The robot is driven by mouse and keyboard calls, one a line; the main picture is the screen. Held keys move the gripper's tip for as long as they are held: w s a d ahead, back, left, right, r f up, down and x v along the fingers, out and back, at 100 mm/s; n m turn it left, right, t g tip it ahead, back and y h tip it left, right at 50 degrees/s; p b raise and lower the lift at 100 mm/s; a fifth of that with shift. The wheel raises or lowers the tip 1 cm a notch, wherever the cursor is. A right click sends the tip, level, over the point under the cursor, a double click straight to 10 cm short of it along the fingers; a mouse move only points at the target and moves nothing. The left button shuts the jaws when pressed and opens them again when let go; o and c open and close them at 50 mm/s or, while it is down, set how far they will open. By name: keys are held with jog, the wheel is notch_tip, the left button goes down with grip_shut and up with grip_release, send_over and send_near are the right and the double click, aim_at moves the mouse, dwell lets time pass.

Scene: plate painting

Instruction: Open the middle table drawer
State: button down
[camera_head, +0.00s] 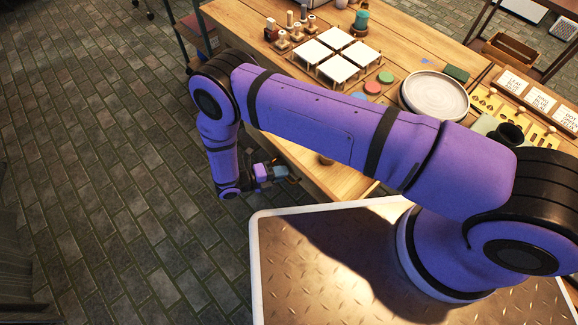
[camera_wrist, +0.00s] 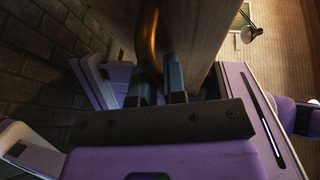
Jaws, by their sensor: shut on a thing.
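The wooden work table (camera_head: 235,20) stands beyond my arm in the head view, and my arm covers part of its near side. My gripper (camera_head: 285,175) is low beside the table's near edge. In the wrist view my gripper (camera_wrist: 158,85) has its two dark fingers shut on a curved copper-coloured handle (camera_wrist: 151,38). The handle is against a wooden front (camera_wrist: 195,25), seen steeply from the side. The head view does not show clearly which drawer this is or how far it stands open.
The table top holds white square tiles (camera_head: 338,68), a round plate (camera_head: 435,95), paint discs (camera_head: 372,88) and stamps (camera_head: 283,40). A wooden crate (camera_head: 510,50) stands at the back right. Bare brick floor (camera_head: 100,160) lies left of my gripper.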

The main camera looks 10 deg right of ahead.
jog(key=shift+s+a, duration=0.15)
jog(key=shift+a, duration=0.1)
jog(key=c, duration=1.2)
grip_release()
jog(key=shift+a, duration=0.1)
jog(key=v, duration=1)
jog(key=shift+a, duration=0.25)
jog(key=shift+r, duration=0.15)
